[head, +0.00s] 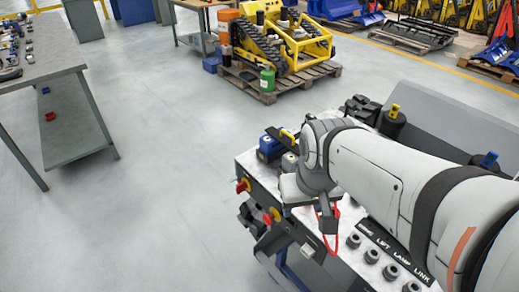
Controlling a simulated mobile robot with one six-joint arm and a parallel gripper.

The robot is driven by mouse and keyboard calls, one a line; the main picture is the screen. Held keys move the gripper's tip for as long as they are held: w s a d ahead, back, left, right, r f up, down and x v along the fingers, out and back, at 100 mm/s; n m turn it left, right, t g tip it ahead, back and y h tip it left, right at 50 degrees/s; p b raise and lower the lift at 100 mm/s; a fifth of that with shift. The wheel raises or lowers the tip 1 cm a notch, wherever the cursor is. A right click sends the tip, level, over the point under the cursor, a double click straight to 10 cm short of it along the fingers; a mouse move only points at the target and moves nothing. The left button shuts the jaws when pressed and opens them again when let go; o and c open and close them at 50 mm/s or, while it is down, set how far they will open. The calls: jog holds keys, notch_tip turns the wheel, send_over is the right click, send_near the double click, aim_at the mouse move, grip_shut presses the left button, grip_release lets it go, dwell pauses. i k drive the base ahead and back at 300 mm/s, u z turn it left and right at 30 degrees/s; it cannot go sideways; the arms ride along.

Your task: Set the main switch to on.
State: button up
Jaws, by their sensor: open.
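Two red-and-yellow rotary switches sit on the near left side of the carrier's panel, an upper one (243,186) and a lower one (271,215). I cannot tell which is the main switch, nor read either one's setting. My arm reaches in from the right over the grey panel (356,262). My gripper (328,222) is open and points down just right of the lower switch, apart from it as far as I can see. My wrist hides part of the panel behind it. A red cable loop (337,246) hangs by the gripper.
Several round black sockets (372,256) line the panel beside a label reading LIFT LAMP LINK. A blue-capped block (270,147) stands behind my wrist. A workbench (60,75) stands left, and a yellow tracked machine (285,48) on a pallet at the back. The floor between is clear.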

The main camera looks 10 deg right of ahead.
aim_at(241, 187)
jog(key=u, duration=0.25)
jog(key=i, duration=0.4)
jog(key=u, duration=0.65)
